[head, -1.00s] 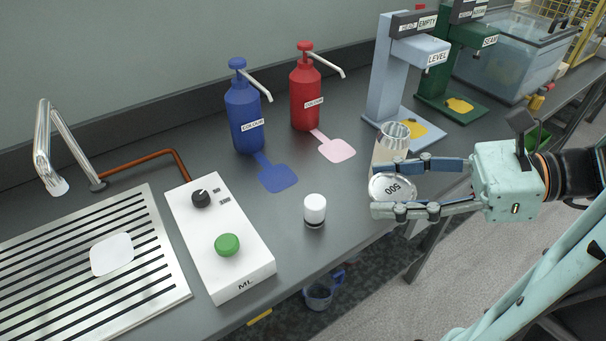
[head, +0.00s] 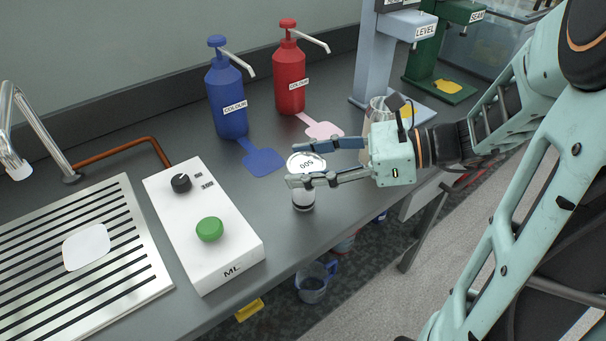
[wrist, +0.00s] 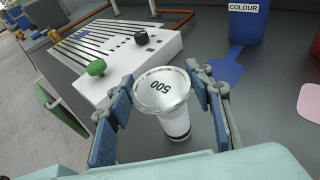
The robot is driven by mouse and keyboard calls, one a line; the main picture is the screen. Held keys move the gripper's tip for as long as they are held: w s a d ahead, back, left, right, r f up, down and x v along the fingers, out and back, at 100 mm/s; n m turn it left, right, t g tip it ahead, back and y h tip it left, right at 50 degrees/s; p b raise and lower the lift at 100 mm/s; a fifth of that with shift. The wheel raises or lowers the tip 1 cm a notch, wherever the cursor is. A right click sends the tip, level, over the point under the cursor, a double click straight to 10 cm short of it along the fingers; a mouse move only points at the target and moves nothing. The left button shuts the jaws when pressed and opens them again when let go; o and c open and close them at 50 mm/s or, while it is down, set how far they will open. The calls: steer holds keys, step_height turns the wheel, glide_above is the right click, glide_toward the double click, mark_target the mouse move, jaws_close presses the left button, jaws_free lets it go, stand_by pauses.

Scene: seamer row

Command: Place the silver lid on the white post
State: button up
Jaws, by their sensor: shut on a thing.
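The silver lid (head: 306,161), a round disc marked 500, is held flat between the fingertips of my gripper (head: 306,164). The white post (head: 303,198), a short upright cylinder with a dark band near its foot, stands on the grey counter below the lid. In the wrist view the lid (wrist: 162,90) sits between the two blue-padded fingers and covers the top of the post (wrist: 176,124). Whether the lid touches the post or hangs just above it, I cannot tell.
A white ML box (head: 205,225) with a green button stands left of the post. Blue (head: 228,105) and red (head: 290,80) pump bottles stand behind, with coloured pads before them. A clear container (head: 374,112) is partly hidden behind my gripper. The counter's front edge is close.

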steer(key=shift+w+a+f+b, duration=0.1)
steer(key=shift+f+b, duration=0.25)
steer(key=shift+f, duration=0.6)
steer(key=shift+w+a+f+b, duration=0.1)
steer(key=shift+f+b, duration=0.2)
steer(key=shift+f, duration=0.65)
steer(key=shift+f, duration=0.35)
steer(key=o, duration=0.7)
steer(key=shift+r, duration=0.55)
steer(key=p+v, duration=0.3)
steer(key=v, duration=0.9)
